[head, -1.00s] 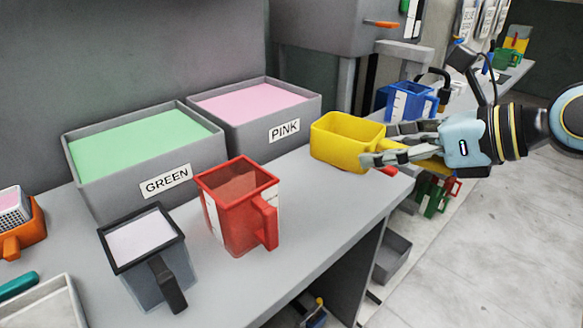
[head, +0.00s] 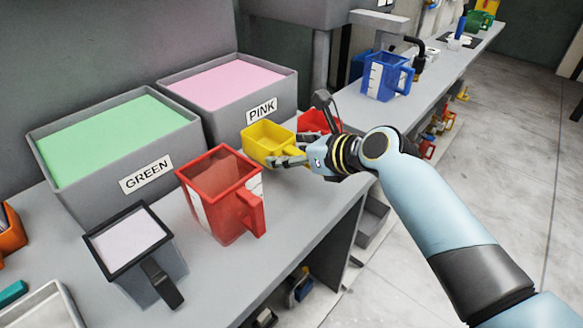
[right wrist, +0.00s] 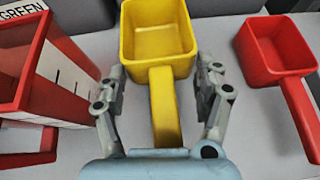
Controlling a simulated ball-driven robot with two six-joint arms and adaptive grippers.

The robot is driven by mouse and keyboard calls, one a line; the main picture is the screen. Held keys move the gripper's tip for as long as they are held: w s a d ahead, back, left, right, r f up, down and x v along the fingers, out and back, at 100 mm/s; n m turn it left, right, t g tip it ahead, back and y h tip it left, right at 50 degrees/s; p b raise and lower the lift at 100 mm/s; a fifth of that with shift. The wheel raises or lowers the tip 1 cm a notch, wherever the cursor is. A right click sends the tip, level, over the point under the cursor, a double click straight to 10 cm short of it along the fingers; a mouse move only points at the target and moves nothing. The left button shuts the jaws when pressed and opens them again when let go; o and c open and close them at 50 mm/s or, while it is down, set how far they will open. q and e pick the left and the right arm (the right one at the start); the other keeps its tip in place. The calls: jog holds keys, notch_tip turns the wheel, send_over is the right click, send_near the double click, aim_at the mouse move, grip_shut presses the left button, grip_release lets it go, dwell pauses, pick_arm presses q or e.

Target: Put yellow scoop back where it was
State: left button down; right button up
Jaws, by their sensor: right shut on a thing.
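The yellow scoop (head: 267,140) is in front of the pink bin, between the red jug and a red scoop. My right gripper (head: 290,160) is shut on its handle. In the right wrist view the yellow scoop (right wrist: 158,35) is upright and empty, its handle running back between the fingers of my right gripper (right wrist: 163,85). It is at or just above the bench; I cannot tell whether it touches. My left gripper is not in view.
The red scoop (head: 318,121) lies close on the right, also in the right wrist view (right wrist: 280,60). The red jug (head: 222,195) stands close on the left. Behind are the pink bin (head: 262,112) and green bin (head: 147,180). A blue jug (head: 385,80) stands farther back.

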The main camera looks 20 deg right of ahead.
notch_tip(320, 180, down, 3)
jog(key=shift+b, duration=0.4)
jog(key=shift+f, duration=0.35)
jog(key=o, duration=1.6)
jog(key=shift+f, duration=0.15)
jog(key=shift+r, duration=0.2)
jog(key=p+v, duration=0.2)
jog(key=v, duration=1)
